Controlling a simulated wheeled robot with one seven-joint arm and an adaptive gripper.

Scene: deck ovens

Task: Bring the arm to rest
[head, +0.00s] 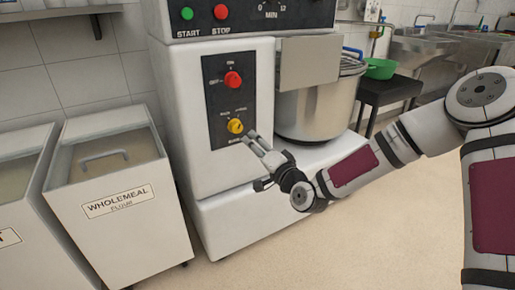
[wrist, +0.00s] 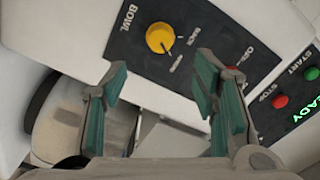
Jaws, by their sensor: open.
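My arm reaches in from the right in the head view, and my gripper (head: 252,140) is just in front of the mixer's lower control panel (head: 219,88). The gripper is open and empty, its fingertips close to the yellow knob (head: 235,126). In the wrist view my gripper (wrist: 160,85) shows two green-padded fingers spread apart, with the yellow knob (wrist: 160,38) beyond and between them. I cannot tell whether a fingertip touches the panel. A red knob (head: 232,80) sits above the yellow one; in the wrist view a finger partly covers it.
The mixer (head: 225,215) stands ahead, its steel bowl (head: 315,105) right of the panel. Flour bins (head: 120,235) stand at the left. A dark stand (head: 390,90) with a green bowl (head: 380,68) and sinks are behind at the right. Open floor (head: 370,240) lies below my arm.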

